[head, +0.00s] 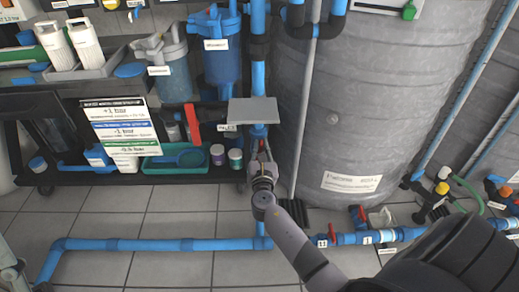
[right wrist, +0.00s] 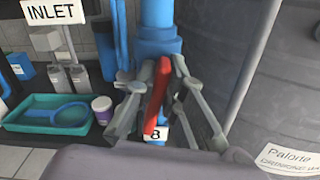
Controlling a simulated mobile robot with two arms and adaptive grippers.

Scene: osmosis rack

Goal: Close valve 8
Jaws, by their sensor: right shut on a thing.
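Valve 8 sits on a vertical blue pipe (right wrist: 158,20) and carries a small white label "8" (right wrist: 155,136). Its red handle (right wrist: 157,95) runs roughly up and down, a little tilted, in the right wrist view. My right gripper (right wrist: 160,80) has its fingers on both sides of the red handle and is shut on it.
A large grey tank (head: 375,100) stands close to the right of the pipe. To the left are an INLET sign (right wrist: 52,12), a green tray (right wrist: 45,114) and another red handle (head: 193,124). Blue pipe (head: 150,244) runs along the tiled floor. Valve 1 (head: 322,241) is low at the tank's foot.

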